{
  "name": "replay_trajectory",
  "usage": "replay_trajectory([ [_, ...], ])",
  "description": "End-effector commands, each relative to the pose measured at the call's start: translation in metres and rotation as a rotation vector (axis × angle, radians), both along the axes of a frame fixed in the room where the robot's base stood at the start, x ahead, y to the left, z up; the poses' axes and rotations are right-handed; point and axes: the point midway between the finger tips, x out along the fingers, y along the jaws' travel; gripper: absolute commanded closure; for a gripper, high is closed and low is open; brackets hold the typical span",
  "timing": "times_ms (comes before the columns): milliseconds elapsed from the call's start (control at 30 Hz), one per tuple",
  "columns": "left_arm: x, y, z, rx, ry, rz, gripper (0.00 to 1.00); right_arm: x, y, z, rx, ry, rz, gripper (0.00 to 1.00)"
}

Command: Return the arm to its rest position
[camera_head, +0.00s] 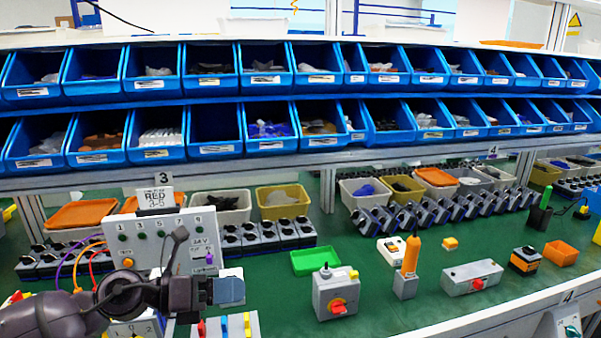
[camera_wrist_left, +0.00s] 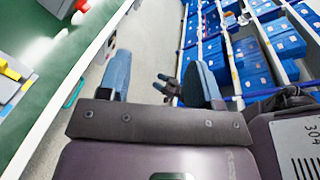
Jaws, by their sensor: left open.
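My left arm (camera_head: 125,300) comes in from the lower left in the head view. Its gripper (camera_head: 228,291) is in front of the grey panel and left of the rotary switch, apart from the switch. The left wrist view shows the blue fingertips of this gripper (camera_wrist_left: 162,85) spread wide with nothing held between them. The rotary switch is a grey box with a red knob (camera_head: 337,304) and stands on the green bench. I see no right arm in the head view.
A grey panel (camera_head: 150,238) with cables stands behind my left arm. A green tray (camera_head: 316,261), an orange-topped box (camera_head: 411,258) and a grey box with a red button (camera_head: 472,278) are on the bench (camera_head: 400,315). A dark forked shape (camera_wrist_left: 168,86) in the wrist view is unclear.

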Motion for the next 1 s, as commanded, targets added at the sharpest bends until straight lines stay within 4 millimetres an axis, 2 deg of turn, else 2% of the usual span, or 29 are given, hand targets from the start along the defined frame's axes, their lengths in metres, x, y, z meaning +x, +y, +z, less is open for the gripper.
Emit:
replay_trajectory([
  [100,0.009,0.001,0.012,-0.309,0.198,0.147,0.41,-0.001,0.000,-0.001,0.000,0.002,0.000,0.41],
  [233,0.021,0.019,0.006,-0.629,0.451,0.329,0.41,-0.001,-0.001,-0.001,-0.002,0.003,0.001,0.41],
  [367,0.026,0.049,-0.028,-0.929,0.734,0.535,0.41,-0.002,-0.002,-0.001,-0.005,0.005,0.003,0.41],
  [467,0.020,0.072,-0.067,-1.126,0.945,0.690,0.41,-0.002,-0.002,-0.001,-0.006,0.005,0.004,0.41],
  [567,0.005,0.093,-0.111,-1.293,1.136,0.835,0.41,-0.002,-0.003,-0.001,-0.007,0.005,0.004,0.41],
  [667,-0.020,0.110,-0.155,-1.437,1.306,0.967,0.41,-0.002,-0.003,-0.001,-0.008,0.006,0.005,0.41],
  [800,-0.065,0.127,-0.211,-1.609,1.492,1.125,0.41,-0.002,-0.003,-0.001,-0.008,0.006,0.005,0.41],
  [1000,-0.141,0.145,-0.271,-1.799,1.618,1.301,0.41,-0.002,-0.003,-0.001,-0.007,0.006,0.004,0.41],
])
